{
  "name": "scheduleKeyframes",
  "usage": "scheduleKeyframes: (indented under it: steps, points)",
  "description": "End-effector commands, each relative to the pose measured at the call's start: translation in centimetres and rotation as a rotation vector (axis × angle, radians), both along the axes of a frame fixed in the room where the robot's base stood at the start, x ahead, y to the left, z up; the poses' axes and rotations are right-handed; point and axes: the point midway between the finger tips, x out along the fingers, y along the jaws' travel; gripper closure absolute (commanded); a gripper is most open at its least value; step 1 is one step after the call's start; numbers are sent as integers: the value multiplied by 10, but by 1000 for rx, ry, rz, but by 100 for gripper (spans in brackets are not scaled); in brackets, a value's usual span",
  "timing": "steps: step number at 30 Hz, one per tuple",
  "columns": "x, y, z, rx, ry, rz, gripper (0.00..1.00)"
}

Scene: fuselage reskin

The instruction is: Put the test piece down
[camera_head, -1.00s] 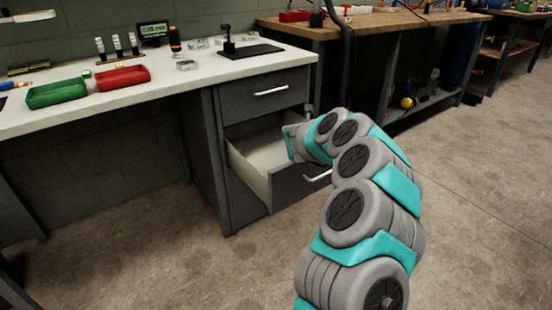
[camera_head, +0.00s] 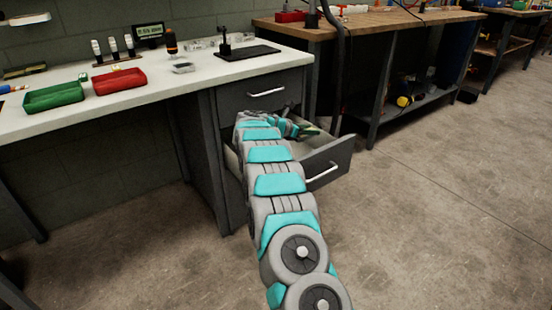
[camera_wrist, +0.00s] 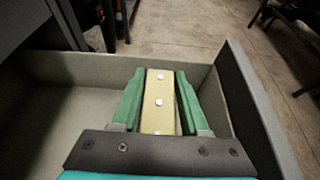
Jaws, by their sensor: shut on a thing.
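The test piece (camera_wrist: 159,100) is a flat brass-yellow strip with several silver rivets in a row. In the wrist view it lies between the two green fingers of my gripper (camera_wrist: 158,98), which is shut on it. The open drawer (camera_wrist: 285,130) surrounds them in that view, with its bare grey floor to the left. In the head view my gripper (camera_head: 311,131) is over the far right part of the drawer (camera_head: 335,158), and my arm hides much of the drawer's inside. I cannot tell whether the piece touches the drawer floor.
The white bench top (camera_head: 140,85) above the drawer carries a green tray (camera_head: 53,97), a red tray (camera_head: 119,81) and a black stand (camera_head: 247,51). A closed drawer (camera_head: 264,91) sits just above the open one. A wooden bench (camera_head: 370,24) stands behind at right. The floor in front is clear.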

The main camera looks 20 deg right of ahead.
Motion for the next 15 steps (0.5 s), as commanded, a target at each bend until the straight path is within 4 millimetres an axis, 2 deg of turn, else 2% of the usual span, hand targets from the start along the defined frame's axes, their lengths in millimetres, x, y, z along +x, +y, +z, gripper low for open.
scheduleKeyframes:
  steps: [9,15]
  points:
    - [0,2,-51,-2,7,0,100]
    - [1,2,-67,-1,3,0,100]
